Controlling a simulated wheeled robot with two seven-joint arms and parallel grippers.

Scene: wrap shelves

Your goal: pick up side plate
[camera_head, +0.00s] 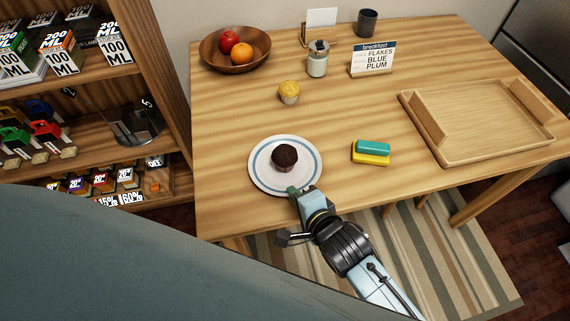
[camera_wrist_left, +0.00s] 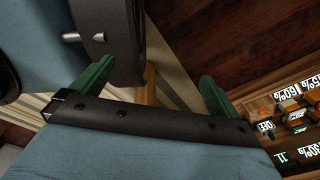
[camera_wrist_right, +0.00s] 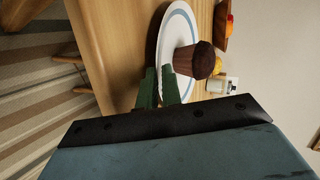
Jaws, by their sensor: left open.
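The side plate (camera_head: 262,181), white with a blue ring, is on the table with a chocolate muffin (camera_head: 285,157) on it. My right gripper (camera_head: 297,191) is at the plate's near right rim. In the right wrist view, its green fingers (camera_wrist_right: 159,87) are close together, one on each side of the plate's rim (camera_wrist_right: 165,50), and the muffin (camera_wrist_right: 194,61) stands beyond them. Whether the plate touches the table is hard to tell. My left gripper (camera_wrist_left: 155,85) is open and empty in the left wrist view, away from the plate; the head view does not show it.
A yellow muffin (camera_head: 289,92), teal and yellow sponges (camera_head: 371,152), a wooden tray (camera_head: 485,150), a fruit bowl (camera_head: 236,64), a jar (camera_head: 317,63), a sign (camera_head: 372,60) and a dark cup (camera_head: 367,22) are on the table. A stocked shelf (camera_head: 165,100) stands left. The table's middle is clear.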

